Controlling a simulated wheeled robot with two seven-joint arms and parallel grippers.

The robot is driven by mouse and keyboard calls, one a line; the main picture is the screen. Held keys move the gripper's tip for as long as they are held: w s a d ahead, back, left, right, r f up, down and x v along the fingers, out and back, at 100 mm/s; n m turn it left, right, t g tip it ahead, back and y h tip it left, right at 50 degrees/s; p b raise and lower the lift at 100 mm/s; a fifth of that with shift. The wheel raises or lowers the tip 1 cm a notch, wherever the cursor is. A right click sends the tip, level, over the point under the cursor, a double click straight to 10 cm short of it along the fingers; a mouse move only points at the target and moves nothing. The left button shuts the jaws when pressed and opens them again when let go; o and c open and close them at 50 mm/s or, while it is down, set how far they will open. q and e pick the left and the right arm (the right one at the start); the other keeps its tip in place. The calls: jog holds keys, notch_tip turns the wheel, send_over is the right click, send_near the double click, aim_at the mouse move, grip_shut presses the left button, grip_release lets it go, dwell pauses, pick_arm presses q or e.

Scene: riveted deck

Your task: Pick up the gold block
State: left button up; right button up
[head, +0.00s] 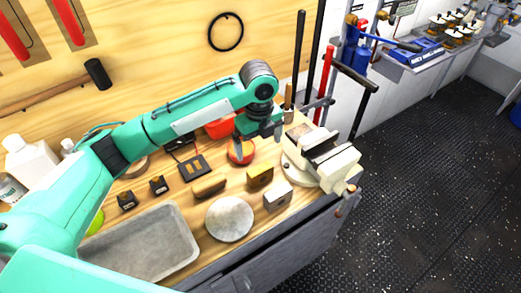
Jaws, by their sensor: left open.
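The gold block (259,178) sits on the wooden workbench, right of the middle, between a brown wooden block and a silver block. My left gripper (259,147) hangs at the end of the green arm, above the back of the bench. In the picture it is just above the gold block, with a visible gap between them. Its fingers are apart and nothing shows between them. My right gripper is not in view.
A silver block (277,196), a brown block (208,187) and a round grey disc (229,219) lie near the gold block. A vise (333,163) stands to the right. A red round object (241,152) is behind. A grey tray (183,231) lies at front left.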

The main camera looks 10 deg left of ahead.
aim_at(260, 168)
pick_arm(q)
notch_tip(260, 168, down, 4)
jog(key=shift+f+p, duration=0.1)
jog(key=shift+p, duration=0.3)
jog(key=f, duration=0.3)
jog(key=shift+w+a+f, duration=0.1)
jog(key=shift+w+f, duration=0.1)
jog(key=shift+f, duration=0.3)
jog(key=shift+s+f+p, duration=0.1)
jog(key=shift+f+p, duration=0.2)
jog(key=shift+p, duration=0.15)
jog(key=f, duration=0.1)
jog(key=f+p, duration=0.1)
jog(key=f, duration=0.1)
jog(key=shift+s+d+f, duration=0.2)
jog(key=shift+f, duration=0.6)
jog(key=c, duration=1.4)
jog(key=shift+o, duration=0.2)
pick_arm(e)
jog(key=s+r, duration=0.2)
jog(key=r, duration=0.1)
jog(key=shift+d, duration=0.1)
